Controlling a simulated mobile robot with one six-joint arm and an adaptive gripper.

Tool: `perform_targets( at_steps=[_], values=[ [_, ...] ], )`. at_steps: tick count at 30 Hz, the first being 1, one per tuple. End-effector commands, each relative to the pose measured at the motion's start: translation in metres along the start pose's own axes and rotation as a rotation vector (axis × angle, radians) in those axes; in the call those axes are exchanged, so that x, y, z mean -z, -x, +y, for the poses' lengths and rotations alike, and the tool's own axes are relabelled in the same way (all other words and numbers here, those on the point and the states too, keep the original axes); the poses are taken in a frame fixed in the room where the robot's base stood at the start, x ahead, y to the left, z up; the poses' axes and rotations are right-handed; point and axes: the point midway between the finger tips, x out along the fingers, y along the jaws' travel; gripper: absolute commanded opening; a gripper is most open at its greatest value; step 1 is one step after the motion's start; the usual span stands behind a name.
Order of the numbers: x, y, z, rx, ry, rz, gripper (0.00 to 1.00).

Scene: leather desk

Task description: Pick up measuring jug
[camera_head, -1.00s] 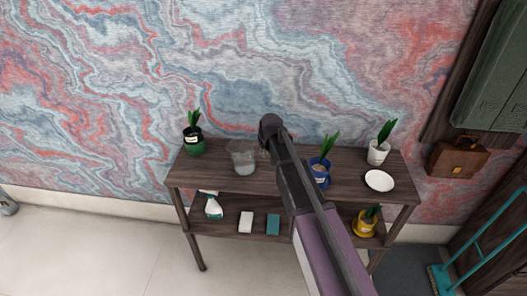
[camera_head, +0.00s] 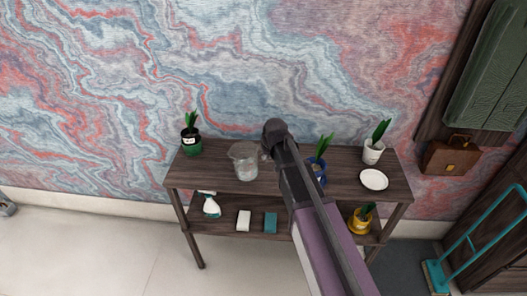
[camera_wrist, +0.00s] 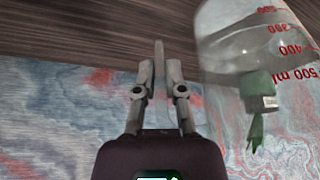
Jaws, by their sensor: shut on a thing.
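The measuring jug (camera_head: 244,163) is clear, with red volume marks. In the head view it is upright at the left part of the shelf top, beside my gripper. In the wrist view the jug (camera_wrist: 235,50) fills the upper right, and the picture is upside down. My gripper (camera_wrist: 160,62) is shut on a thin grey upright part between its fingertips, which looks like the jug's handle. In the head view my arm hides the fingers. I cannot tell for sure whether the jug's base touches the wood.
On the wooden shelf top (camera_head: 220,183) stand a green-potted plant (camera_head: 191,145), a blue-potted plant (camera_head: 318,176) close to my arm, a white-potted plant (camera_head: 373,153) and a white plate (camera_head: 373,180). The lower shelf holds a spray bottle (camera_head: 211,207), sponges and a yellow-potted plant (camera_head: 360,224).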

Motion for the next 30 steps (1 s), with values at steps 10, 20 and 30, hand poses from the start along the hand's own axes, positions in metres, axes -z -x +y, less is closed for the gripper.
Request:
perform_targets(
  at_steps=[10, 20, 30],
  values=[
    [-0.033, 0.018, 0.003, 0.000, -0.002, 0.001, 0.00],
    [-0.059, 0.032, 0.006, 0.000, -0.002, 0.001, 0.00],
    [-0.078, 0.042, 0.008, 0.000, -0.001, 0.001, 0.00]
  ],
)
